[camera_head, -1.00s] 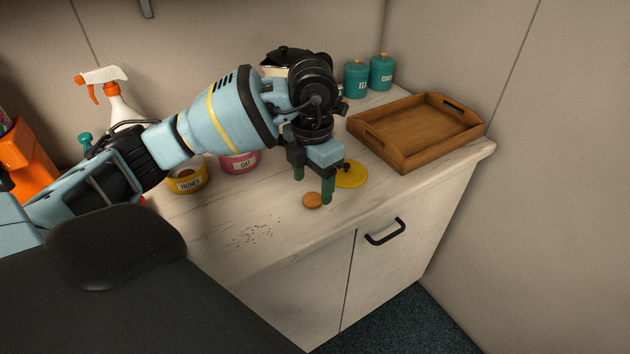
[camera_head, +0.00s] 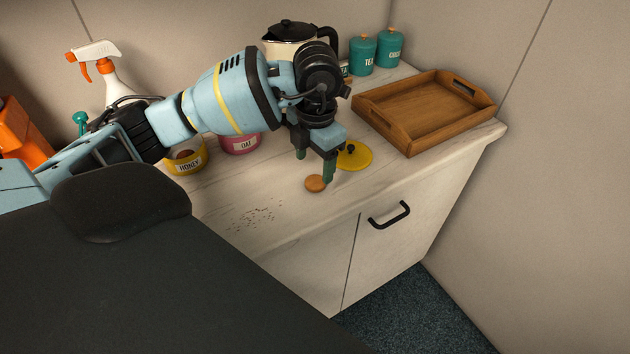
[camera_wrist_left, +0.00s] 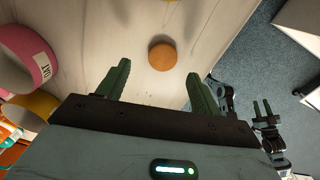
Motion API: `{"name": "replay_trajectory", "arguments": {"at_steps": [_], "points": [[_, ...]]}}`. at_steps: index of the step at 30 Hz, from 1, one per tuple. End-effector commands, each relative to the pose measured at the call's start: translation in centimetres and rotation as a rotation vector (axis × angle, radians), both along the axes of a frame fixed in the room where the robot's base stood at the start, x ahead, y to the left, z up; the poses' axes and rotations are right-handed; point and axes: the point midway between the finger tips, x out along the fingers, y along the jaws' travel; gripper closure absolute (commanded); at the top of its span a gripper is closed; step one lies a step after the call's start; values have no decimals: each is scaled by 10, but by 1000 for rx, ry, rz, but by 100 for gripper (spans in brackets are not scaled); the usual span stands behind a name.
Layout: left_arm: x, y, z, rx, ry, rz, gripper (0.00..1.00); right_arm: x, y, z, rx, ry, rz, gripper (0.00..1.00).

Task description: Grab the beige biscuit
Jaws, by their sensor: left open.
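The round biscuit (camera_head: 315,184), orange-brown in the pictures, lies flat on the pale countertop near its front edge. My left gripper (camera_head: 315,169) hangs over the counter right by it, fingers pointing down. In the wrist view the left gripper (camera_wrist_left: 158,70) is open and empty, its green fingers wide apart. There the biscuit (camera_wrist_left: 162,56) shows in the gap between the fingertips, beyond them and not held. I cannot tell the exact height above it. The wrist view also shows my right gripper (camera_wrist_left: 262,109), small, away from the counter over the floor.
A yellow lid (camera_head: 356,157) lies just right of the left gripper. A wooden tray (camera_head: 411,142), teal canisters (camera_head: 362,54) and a kettle (camera_head: 290,32) stand behind. Honey (camera_head: 187,163) and oat (camera_head: 240,144) pots stand left. Crumbs (camera_head: 255,217) lie on bare counter in front.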

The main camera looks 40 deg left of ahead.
Motion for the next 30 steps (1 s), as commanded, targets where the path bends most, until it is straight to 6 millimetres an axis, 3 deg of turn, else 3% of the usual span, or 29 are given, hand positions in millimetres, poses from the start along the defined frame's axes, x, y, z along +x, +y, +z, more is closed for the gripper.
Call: {"name": "replay_trajectory", "arguments": {"at_steps": [9,18,27,30], "points": [[0,-3,-41,1,3,1,34,11,0,6,0,-23,0,64],[0,-3,-45,-1,1,-1,34,10,0,6,0,-22,0,64],[0,-3,-44,0,1,-1,74,3,0,4,0,-9,0,64],[0,-3,-44,0,1,-1,82,1,0,4,0,-5,0,64]]}}
